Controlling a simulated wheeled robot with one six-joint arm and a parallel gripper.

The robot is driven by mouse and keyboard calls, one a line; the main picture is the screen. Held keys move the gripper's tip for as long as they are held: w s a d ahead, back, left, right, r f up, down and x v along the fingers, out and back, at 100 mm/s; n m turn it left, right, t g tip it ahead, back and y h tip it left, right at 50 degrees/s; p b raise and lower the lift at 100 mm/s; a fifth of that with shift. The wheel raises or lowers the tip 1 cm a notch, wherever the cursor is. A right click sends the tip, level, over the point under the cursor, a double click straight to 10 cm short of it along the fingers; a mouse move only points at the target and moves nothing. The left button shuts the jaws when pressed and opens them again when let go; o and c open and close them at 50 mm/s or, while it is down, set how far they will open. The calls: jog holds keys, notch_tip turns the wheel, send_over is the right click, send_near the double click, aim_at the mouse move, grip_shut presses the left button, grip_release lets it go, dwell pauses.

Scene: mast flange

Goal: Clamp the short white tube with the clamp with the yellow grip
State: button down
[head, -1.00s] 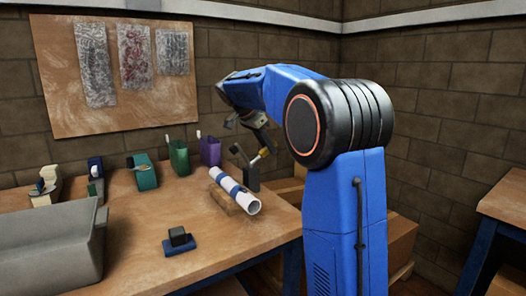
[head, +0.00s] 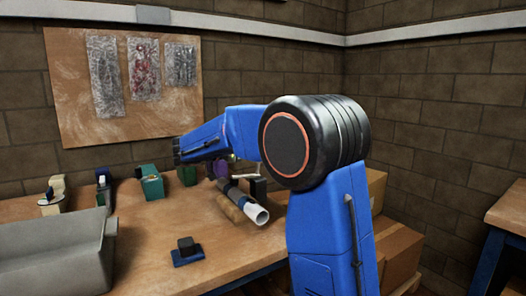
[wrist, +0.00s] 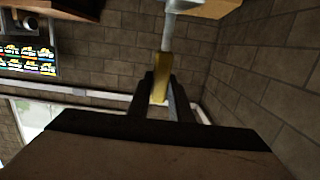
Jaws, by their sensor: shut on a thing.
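The white tube (head: 257,214) lies slanted on a wooden block (head: 231,208) near the right end of the bench. Its upper part looks dark beneath my arm. In the wrist view my gripper (wrist: 161,92) is shut on the yellow grip (wrist: 160,68) of the clamp. The clamp's pale metal end (wrist: 168,30) sticks out beyond the fingers. In the head view my forearm and wrist reach over the tube's far end and mostly hide the gripper and clamp. I cannot tell whether the clamp touches the tube.
A purple holder and a green holder (head: 187,175) are partly behind my wrist. A teal holder (head: 151,183) and others stand further left. A grey bin (head: 50,250) is front left; a small dark-blue stand (head: 187,252) is in front.

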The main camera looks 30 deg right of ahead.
jog(key=shift+a+h, duration=0.75)
jog(key=shift+h, duration=0.05)
jog(key=shift+f, duration=0.1)
jog(key=c, duration=1.6)
grip_release()
jog(key=shift+a, duration=0.1)
jog(key=a, duration=1.7)
jog(key=shift+s+a+f, duration=0.15)
jog(key=shift+s+f, duration=0.15)
jog(key=shift+f, duration=0.05)
